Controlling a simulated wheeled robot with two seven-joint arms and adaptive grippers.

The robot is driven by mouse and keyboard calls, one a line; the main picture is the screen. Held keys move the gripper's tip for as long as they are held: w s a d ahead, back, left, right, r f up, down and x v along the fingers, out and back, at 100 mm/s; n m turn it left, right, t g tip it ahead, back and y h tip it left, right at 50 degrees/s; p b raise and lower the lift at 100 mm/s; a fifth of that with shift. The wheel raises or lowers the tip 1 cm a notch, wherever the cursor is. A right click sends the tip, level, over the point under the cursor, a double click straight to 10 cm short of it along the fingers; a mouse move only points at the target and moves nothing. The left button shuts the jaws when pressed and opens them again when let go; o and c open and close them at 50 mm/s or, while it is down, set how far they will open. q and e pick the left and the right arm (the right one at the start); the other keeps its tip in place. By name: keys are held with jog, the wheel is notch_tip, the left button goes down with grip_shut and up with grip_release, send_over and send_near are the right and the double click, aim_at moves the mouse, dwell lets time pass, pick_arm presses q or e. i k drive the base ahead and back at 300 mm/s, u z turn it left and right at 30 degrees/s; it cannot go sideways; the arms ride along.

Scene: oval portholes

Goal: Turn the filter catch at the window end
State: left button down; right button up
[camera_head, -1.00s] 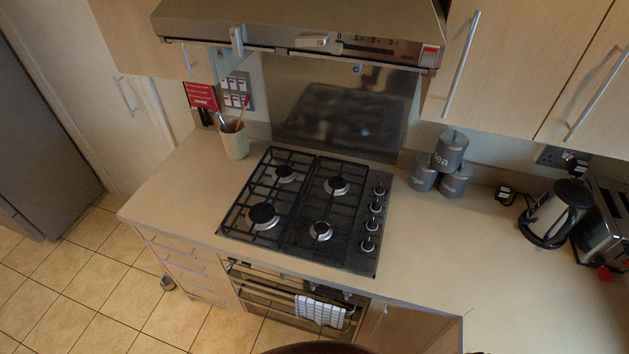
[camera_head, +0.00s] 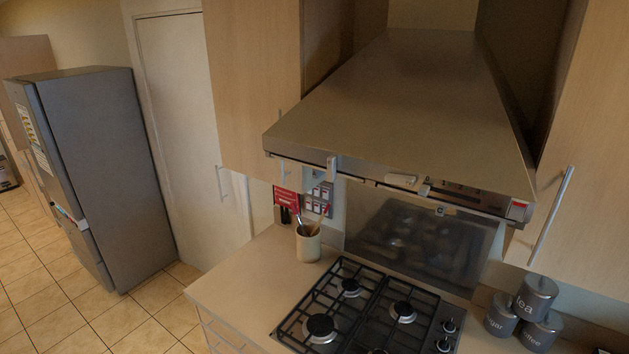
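A grey range hood (camera_head: 400,95) hangs above the hob. Two pale catches show along its front lower edge. The left catch (camera_head: 331,168) stands upright, its length across the edge. The other catch (camera_head: 401,180) lies lengthwise along the edge, near the middle. A small lever-like piece (camera_head: 425,188) sits just right of it. No window is in view, so I cannot tell which end is the window end. Neither of my grippers is in view.
The hob (camera_head: 375,310) sits in the counter (camera_head: 235,275) below the hood. A utensil pot (camera_head: 308,245) stands left of it, canisters (camera_head: 535,298) right. Wall cupboards flank the hood. A grey fridge (camera_head: 110,170) stands at left, with open tiled floor (camera_head: 140,320) before it.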

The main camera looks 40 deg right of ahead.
aim_at(395, 179)
jog(key=u, duration=0.65)
jog(key=i, duration=3.2)
jog(key=z, duration=4.7)
jog(key=i, duration=0.5)
